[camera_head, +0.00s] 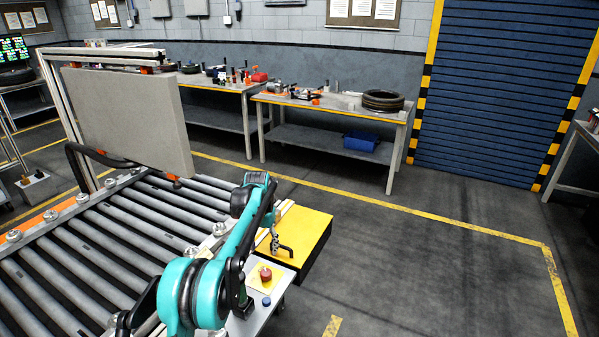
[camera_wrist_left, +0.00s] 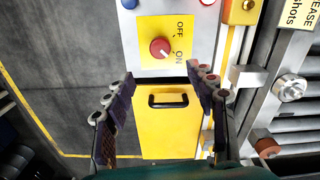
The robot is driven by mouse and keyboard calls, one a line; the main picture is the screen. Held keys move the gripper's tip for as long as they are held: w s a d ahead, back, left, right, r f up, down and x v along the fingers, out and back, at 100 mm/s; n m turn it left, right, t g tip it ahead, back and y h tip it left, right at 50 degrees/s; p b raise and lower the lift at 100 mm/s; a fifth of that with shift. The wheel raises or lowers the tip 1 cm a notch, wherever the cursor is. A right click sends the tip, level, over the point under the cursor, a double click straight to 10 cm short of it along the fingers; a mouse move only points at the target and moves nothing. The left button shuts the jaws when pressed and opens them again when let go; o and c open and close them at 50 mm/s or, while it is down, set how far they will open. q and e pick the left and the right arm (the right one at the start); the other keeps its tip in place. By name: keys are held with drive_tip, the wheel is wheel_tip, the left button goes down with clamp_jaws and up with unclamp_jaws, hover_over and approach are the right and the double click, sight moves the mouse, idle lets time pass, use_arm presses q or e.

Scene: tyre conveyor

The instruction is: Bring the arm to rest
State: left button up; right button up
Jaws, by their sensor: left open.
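My teal left arm reaches over the conveyor's edge in the head view, and its gripper (camera_head: 275,240) is over the yellow box beside the roller conveyor. In the left wrist view the gripper (camera_wrist_left: 160,78) has its two fingers spread wide apart with nothing between them. The yellow box (camera_wrist_left: 168,135) with a black handle lies below and between the fingers. A control panel (camera_wrist_left: 139,45) with a red knob marked OFF and ON is just beyond the fingertips. The red knob also shows in the head view (camera_head: 265,273). My right gripper is in neither view.
The roller conveyor (camera_head: 110,235) fills the left, with a large grey panel (camera_head: 130,120) standing over it. Workbenches with tools and a stack of tyres (camera_head: 383,100) line the back wall. A blue shutter door (camera_head: 500,100) is at right. The floor at right is clear.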

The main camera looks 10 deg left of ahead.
use_arm(q)
drive_tip(key=s+d+r+n+t, duration=0.1)
drive_tip(key=s+r+t, duration=0.1)
drive_tip(key=s+r, duration=0.6)
drive_tip(key=s+d+r+t, duration=0.15)
drive_tip(key=s+r, duration=0.35)
drive_tip(key=s, duration=0.6)
drive_tip(key=s+f+t, duration=0.2)
drive_tip(key=s+f, duration=0.1)
drive_tip(key=s, duration=0.6)
drive_tip(key=s+f+n+t, duration=0.1)
drive_tip(key=s+f, duration=0.2)
drive_tip(key=s, duration=0.6)
drive_tip(key=shift+d+t, duration=0.15)
drive_tip(key=shift+t, duration=0.2)
